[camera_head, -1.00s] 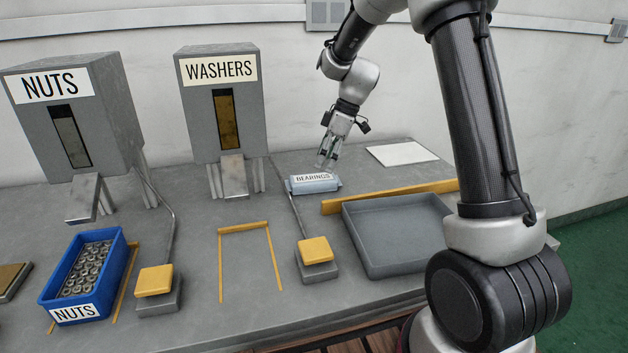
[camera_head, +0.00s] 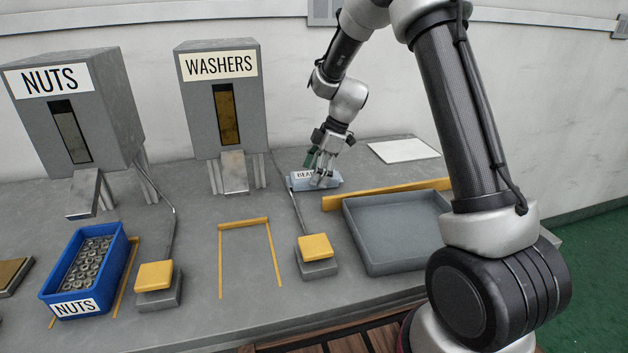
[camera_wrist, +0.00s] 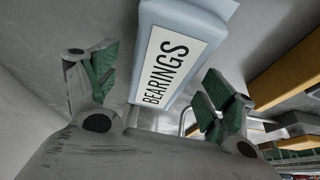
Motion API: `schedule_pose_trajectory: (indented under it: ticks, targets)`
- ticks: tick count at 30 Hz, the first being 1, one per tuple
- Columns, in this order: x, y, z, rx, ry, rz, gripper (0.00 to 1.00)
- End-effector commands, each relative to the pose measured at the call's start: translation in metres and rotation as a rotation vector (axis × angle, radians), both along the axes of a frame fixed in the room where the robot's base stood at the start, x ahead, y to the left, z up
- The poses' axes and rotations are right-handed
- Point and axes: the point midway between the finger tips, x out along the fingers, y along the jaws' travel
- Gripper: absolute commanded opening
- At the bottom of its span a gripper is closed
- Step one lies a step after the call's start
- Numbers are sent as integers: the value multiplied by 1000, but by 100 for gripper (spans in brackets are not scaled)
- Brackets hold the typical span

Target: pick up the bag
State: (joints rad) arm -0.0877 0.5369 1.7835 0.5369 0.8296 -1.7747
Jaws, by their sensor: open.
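The bag is a small pale blue packet labelled BEARINGS (camera_head: 302,183), lying on the grey bench behind the grey tray. In the wrist view the bag (camera_wrist: 188,28) runs from the top edge down between my fingers. My gripper (camera_head: 318,170) is just above and in front of the bag and partly covers its label. In the wrist view my gripper (camera_wrist: 158,92) is open, with one green-padded finger on each side of the bag. I see a gap on both sides, and cannot tell whether either finger touches it.
A yellow rail (camera_head: 385,194) and a grey tray (camera_head: 347,228) are to the right of the bag. A yellow-topped button (camera_head: 315,247) is in front. The washers dispenser (camera_head: 198,120) stands to the left. A white sheet (camera_head: 404,151) lies at the back right.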

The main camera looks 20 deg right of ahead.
Motion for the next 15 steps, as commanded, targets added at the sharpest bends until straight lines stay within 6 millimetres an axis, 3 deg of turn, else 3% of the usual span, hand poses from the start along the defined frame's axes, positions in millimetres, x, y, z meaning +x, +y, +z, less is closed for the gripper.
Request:
schedule_pose_trajectory:
  ticks: [8, 15]
  targets:
    - [1, 4, -9, 0, -1, -2, 83]
    - [0, 4, -9, 0, -1, -1, 41]
